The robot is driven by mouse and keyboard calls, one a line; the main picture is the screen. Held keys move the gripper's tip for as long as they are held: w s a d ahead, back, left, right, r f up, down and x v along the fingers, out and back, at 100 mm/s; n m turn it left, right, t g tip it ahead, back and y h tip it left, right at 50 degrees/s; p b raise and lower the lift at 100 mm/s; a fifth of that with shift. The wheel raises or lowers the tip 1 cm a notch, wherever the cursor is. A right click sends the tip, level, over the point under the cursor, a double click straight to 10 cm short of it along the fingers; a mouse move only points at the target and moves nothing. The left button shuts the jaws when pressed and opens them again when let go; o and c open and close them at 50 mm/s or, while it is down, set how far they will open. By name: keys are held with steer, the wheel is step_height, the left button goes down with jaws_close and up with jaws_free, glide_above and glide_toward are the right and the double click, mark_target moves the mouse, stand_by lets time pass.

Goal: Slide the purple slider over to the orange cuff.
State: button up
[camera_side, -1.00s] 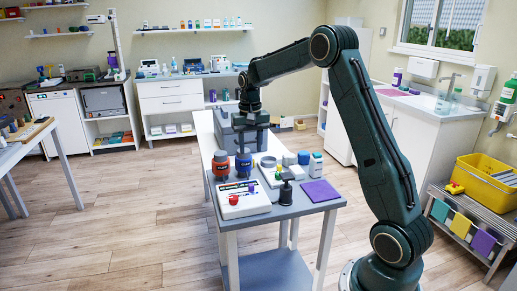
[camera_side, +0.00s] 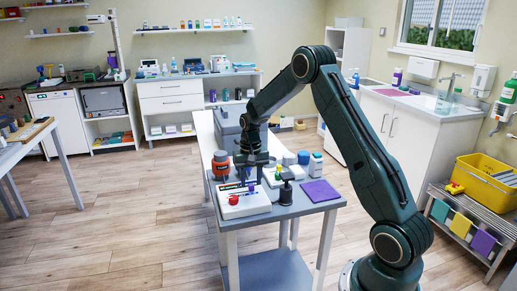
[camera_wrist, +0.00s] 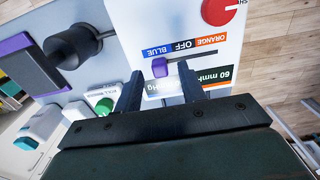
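The purple slider (camera_wrist: 160,67) sits in a dark slot on a white control panel (camera_wrist: 185,20), at the end under the BLUE label. OFF is in the middle and the ORANGE label (camera_wrist: 207,40) is toward the other end. In the side view the slider (camera_side: 252,190) is a small purple spot on the white box (camera_side: 240,206). My gripper (camera_wrist: 160,82) is open, its fingers on either side of the slider, holding nothing; I cannot tell whether they touch it. My gripper (camera_side: 251,176) is low over the box. The orange cuff (camera_side: 221,164) stands behind the box; the blue one is mostly hidden.
A red knob (camera_wrist: 222,10) is on the panel. The pad (camera_side: 320,190) is at the table's right. Bottles (camera_side: 316,164) stand behind. A grey case (camera_side: 228,125) is at the back.

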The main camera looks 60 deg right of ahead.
mark_target(230, 194)
steer(key=shift+f, duration=0.55)
jaws_close()
steer(key=shift+w, duration=0.1)
steer(key=w+a, duration=0.5)
steer(key=shift+w+a, duration=0.1)
steer(key=shift+a, duration=0.05)
jaws_free()
steer(key=shift+w, duration=0.1)
